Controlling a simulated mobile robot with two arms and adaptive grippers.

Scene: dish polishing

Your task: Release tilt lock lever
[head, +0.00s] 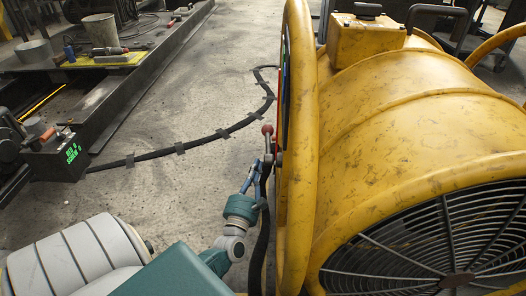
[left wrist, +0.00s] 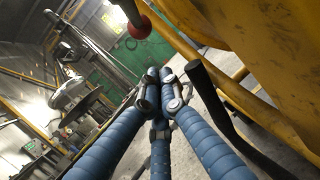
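The lever with a red ball knob (head: 267,130) stands upright on the left side of the large yellow drum fan (head: 400,130). In the left wrist view the red knob (left wrist: 139,27) is at the top, on a metal stem. My left gripper (head: 252,178) is just below the knob, close beside the fan's rim. In the left wrist view its blue fingers (left wrist: 158,78) come together at the tips, with nothing seen between them. The knob appears apart from the fingertips. My right gripper is not in view.
A black bar (left wrist: 207,92) runs close to the right of my fingers, beside the yellow fan frame (left wrist: 240,95). A black cable (head: 205,139) lies taped on the concrete floor. A low workbench (head: 130,85) with a bucket (head: 101,30) stands at upper left.

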